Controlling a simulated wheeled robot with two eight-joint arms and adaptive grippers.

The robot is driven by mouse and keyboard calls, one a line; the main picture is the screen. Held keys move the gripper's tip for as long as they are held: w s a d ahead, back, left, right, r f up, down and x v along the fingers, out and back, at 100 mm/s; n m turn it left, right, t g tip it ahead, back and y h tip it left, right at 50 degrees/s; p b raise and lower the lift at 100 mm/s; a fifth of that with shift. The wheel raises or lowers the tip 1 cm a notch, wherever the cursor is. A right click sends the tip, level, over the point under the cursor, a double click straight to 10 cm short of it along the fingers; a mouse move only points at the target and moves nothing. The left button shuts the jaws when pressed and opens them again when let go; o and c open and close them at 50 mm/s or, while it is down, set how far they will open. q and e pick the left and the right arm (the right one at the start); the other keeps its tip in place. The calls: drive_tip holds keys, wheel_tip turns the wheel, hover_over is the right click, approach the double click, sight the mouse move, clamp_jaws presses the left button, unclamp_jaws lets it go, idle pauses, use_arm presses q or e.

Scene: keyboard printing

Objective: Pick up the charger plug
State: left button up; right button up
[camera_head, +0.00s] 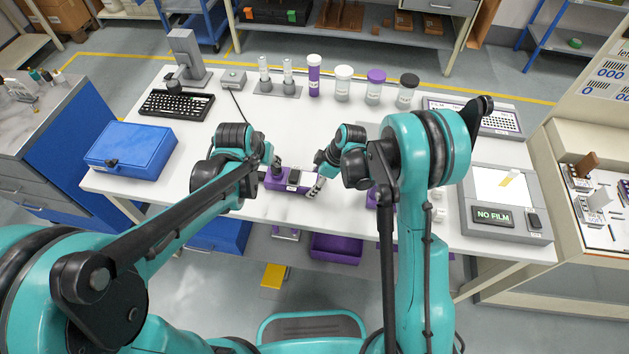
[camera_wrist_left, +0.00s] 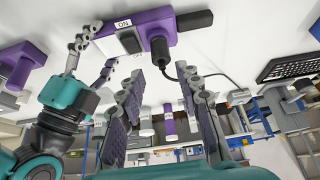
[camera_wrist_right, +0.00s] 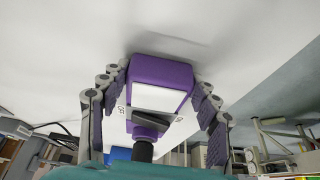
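A purple power strip (camera_head: 288,180) with a white-labelled switch lies on the white table. In the left wrist view, a round black charger plug (camera_wrist_left: 160,47) sits in the strip (camera_wrist_left: 150,27), its cable running down and right; a black block (camera_wrist_left: 195,19) is at the strip's right end. My left gripper (camera_wrist_left: 163,75) is open and empty, its fingertips just short of the round plug. My right gripper (camera_head: 316,188) is at the strip's other end. In the right wrist view its parted fingers (camera_wrist_right: 163,78) straddle the strip (camera_wrist_right: 160,72), with a slight gap on the right.
A blue case (camera_head: 130,150) and a black keyboard (camera_head: 177,105) are at the left. Several lidded containers (camera_head: 343,83) stand at the back. A grey device reading NO FILM (camera_head: 507,205) is at the right. Open tabletop lies behind the strip.

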use_arm(q)
drive_tip(key=o, duration=0.4)
drive_tip(key=shift+o, duration=0.2)
wheel_tip(320, 180, up, 3)
drive_tip(key=m+g+y, duration=0.1)
drive_tip(key=m+g, duration=0.5)
drive_tip(key=m, duration=0.9)
hover_over(280, 177)
drive_tip(key=w+a, duration=0.2)
drive_tip(key=f, duration=0.7)
drive_tip(key=shift+s+d, duration=0.1)
drive_tip(key=shift+d, duration=0.1)
drive_tip(key=shift+d+f, duration=0.15)
drive_tip(key=shift+f, duration=1.15)
drive_tip(key=shift+d+f, duration=0.15)
drive_tip(key=shift+f, duration=1.1)
